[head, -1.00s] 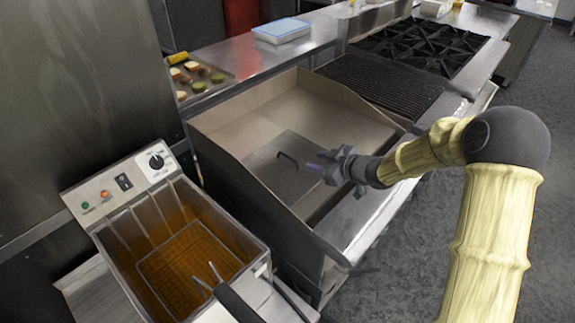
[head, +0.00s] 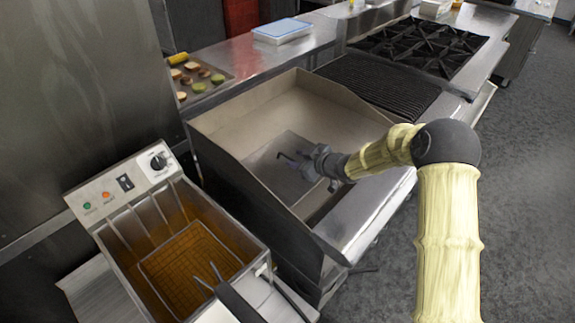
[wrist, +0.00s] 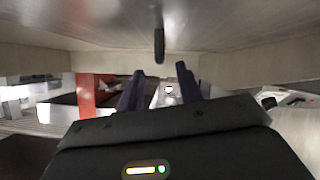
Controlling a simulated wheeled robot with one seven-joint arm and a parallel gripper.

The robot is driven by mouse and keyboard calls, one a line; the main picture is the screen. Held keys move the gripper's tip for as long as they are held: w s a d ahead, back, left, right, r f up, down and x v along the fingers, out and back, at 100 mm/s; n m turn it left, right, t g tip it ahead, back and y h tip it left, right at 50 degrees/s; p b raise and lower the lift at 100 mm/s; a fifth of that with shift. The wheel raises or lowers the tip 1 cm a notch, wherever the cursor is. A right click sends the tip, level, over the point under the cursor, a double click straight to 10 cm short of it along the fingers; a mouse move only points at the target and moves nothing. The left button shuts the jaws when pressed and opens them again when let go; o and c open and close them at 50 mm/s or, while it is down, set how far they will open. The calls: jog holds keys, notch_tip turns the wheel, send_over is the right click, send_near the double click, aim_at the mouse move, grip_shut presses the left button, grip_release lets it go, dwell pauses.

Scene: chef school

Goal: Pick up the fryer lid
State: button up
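The fryer lid (head: 264,163) is a flat grey metal plate with a dark bar handle (head: 291,157). It lies on the floor of the high-walled griddle. My gripper (head: 309,162) is low over the lid, right at the handle, and hides the lid's right part. In the wrist view, my gripper (wrist: 159,78) is open, with two dark fingers spread apart. The handle (wrist: 159,45) shows end-on between their lines, just beyond the tips. The lid surface (wrist: 220,22) fills the top of that view. I see nothing held between the fingers.
The griddle's walls (head: 240,108) surround the lid on several sides. The open fryer (head: 262,247) with oil and a basket (head: 190,265) stands at the front left. A food tray (head: 212,84) and a lidded container (head: 283,31) sit behind. A burner stove (head: 425,45) is at the back right.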

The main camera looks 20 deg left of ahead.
jog(key=shift+p+x, duration=0.35)
jog(key=shift+x, duration=1.65)
grip_shut()
